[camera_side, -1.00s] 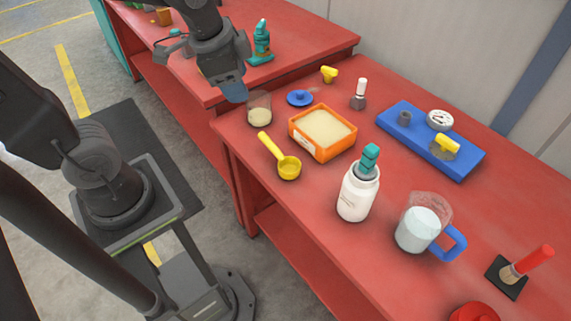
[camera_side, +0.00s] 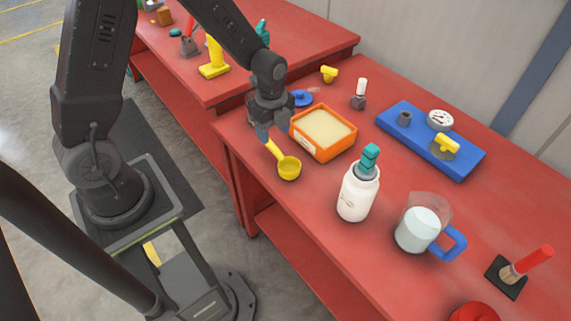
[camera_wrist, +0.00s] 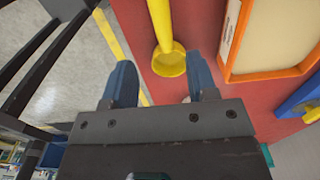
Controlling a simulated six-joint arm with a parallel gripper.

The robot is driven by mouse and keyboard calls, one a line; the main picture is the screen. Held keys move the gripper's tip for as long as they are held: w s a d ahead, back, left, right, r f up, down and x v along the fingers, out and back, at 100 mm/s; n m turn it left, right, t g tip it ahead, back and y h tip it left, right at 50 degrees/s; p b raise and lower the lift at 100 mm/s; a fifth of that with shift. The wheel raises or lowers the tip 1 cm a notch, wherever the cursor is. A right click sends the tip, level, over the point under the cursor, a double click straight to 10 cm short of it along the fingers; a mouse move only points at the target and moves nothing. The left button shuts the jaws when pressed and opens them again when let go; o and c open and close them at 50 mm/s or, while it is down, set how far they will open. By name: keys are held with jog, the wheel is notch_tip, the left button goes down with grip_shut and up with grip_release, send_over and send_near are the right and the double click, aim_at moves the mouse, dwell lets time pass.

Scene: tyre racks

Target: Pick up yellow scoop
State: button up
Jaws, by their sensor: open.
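The yellow scoop (camera_side: 288,167) lies on the red table near its left edge, bowl toward the front, handle running back to the upper left. My gripper (camera_side: 264,134) is above the handle end, which it partly hides in the side view. In the wrist view the yellow scoop (camera_wrist: 168,58) shows ahead of my gripper (camera_wrist: 160,82), with a round yellow part lying between the lines of the two blue fingers. The fingers are apart with nothing between them. I cannot tell whether they touch the handle.
An orange tub (camera_side: 345,150) of pale powder stands close to the right of the scoop. A blue lid (camera_side: 303,98) lies behind my gripper. A white bottle (camera_side: 354,198) and a jug (camera_side: 418,230) stand toward the front. Bare red table lies in front of the scoop.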

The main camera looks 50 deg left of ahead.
aim_at(277, 149)
jog(key=f, duration=0.8)
jog(key=shift+w+d+f, duration=0.1)
jog(key=shift+w+d, duration=0.15)
jog(key=shift+d, duration=0.05)
jog(key=shift+c, duration=0.3)
grip_shut()
jog(key=shift+r, duration=0.65)
notch_tip(277, 149, up, 2)
jog(key=shift+r, duration=0.25)
jog(key=s+a+r, duration=0.5)
jog(key=a+r, duration=0.2)
jog(key=a, duration=0.3)
jog(key=shift+s+a, duration=0.15)
jog(key=shift+s, duration=0.15)
